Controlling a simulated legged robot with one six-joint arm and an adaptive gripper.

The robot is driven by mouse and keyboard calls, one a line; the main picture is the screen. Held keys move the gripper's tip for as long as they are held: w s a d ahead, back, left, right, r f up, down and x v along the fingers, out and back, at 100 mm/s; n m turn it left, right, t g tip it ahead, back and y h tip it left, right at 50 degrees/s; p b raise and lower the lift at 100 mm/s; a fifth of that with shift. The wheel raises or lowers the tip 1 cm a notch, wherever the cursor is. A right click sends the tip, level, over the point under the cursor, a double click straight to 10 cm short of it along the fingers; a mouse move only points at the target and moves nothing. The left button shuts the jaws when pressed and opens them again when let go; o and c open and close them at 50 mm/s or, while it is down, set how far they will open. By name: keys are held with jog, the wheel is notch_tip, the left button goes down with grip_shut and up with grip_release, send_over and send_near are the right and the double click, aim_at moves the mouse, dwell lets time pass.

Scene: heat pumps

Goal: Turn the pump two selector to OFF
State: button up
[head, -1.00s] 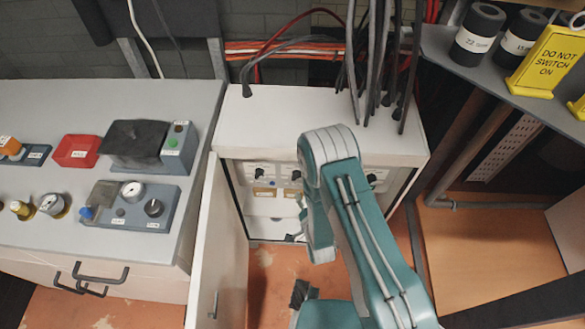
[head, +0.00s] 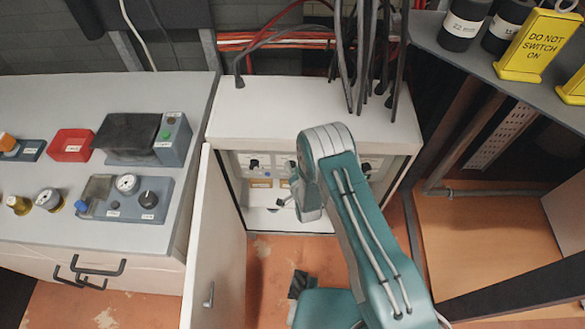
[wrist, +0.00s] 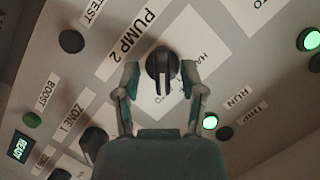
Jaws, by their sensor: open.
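The pump two selector (wrist: 161,62) is a black rotary knob beside the "PUMP 2" label (wrist: 131,40) in the wrist view. A pale pointer line shows on its near side, toward my gripper's palm. Its position label is partly covered, so I cannot read the OFF mark. My gripper (wrist: 160,70) is open, with one fingertip on each side of the knob and small gaps visible. In the head view my arm reaches into the open white cabinet (head: 310,105) and hides the middle of its panel.
Another black knob (wrist: 94,140) is by the ZONE 1 label. A green RUN lamp (wrist: 210,121) is lit on the right. The cabinet door (head: 215,250) stands open at left. A shelf with yellow "DO NOT SWITCH ON" signs (head: 535,45) is at right.

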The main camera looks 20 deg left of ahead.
jog(key=shift+s+a, duration=0.1)
grip_shut()
jog(key=n+h, duration=0.2)
jog(key=n, duration=0.1)
jog(key=shift+a, duration=0.2)
jog(key=shift+r+n+h, duration=0.15)
jog(key=shift+n+h, duration=0.95)
jog(key=shift+n, duration=0.4)
grip_release()
jog(key=shift+w+a, duration=0.1)
jog(key=shift+w, duration=0.15)
jog(key=shift+s, duration=0.1)
